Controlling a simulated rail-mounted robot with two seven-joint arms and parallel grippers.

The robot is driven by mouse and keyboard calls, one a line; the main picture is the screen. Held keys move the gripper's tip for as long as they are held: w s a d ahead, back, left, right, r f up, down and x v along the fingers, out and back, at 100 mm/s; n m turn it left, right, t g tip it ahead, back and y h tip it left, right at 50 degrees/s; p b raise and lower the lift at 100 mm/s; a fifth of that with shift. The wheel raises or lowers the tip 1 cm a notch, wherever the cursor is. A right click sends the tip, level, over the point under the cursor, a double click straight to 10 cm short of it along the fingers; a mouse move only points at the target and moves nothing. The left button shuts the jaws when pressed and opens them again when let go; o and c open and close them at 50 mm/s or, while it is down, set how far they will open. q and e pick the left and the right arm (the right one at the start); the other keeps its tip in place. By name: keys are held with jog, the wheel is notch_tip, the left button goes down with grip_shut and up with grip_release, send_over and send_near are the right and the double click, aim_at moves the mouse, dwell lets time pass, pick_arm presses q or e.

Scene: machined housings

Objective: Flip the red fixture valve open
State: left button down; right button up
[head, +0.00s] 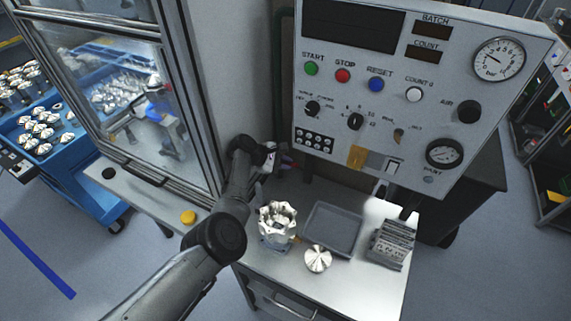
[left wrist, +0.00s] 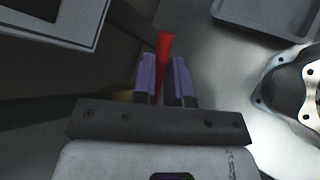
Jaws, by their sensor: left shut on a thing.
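The red fixture valve shows as a narrow red lever (left wrist: 164,48) in the left wrist view, pointing up the picture. My left gripper (left wrist: 162,72) has its two purple-grey fingers on either side of the lever, shut on it. In the head view my left gripper (head: 284,161) is beside the wall under the control panel, behind the workbench's left part. The valve body is hidden there by my arm and gripper. My right gripper is not in view.
A machined housing (head: 277,218) stands on the bench, and another metal part (head: 318,259) lies in front of it. A grey tray (head: 345,213) and a grey slotted block (head: 391,246) are to the right. The control panel (head: 440,100) overhangs the bench. A glazed door (head: 130,90) stands left of my arm.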

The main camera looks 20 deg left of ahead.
pick_arm(q)
jog(key=c, duration=1.1)
grip_release()
jog(key=shift+c, duration=0.2)
jog(key=shift+r, duration=0.1)
jog(key=s+d+r+p, duration=0.1)
jog(key=s+d+r, duration=0.1)
jog(key=d+r, duration=0.8)
jog(key=shift+s+d+r, duration=0.2)
jog(key=shift+d+r, duration=0.15)
jog(key=shift+d, duration=0.35)
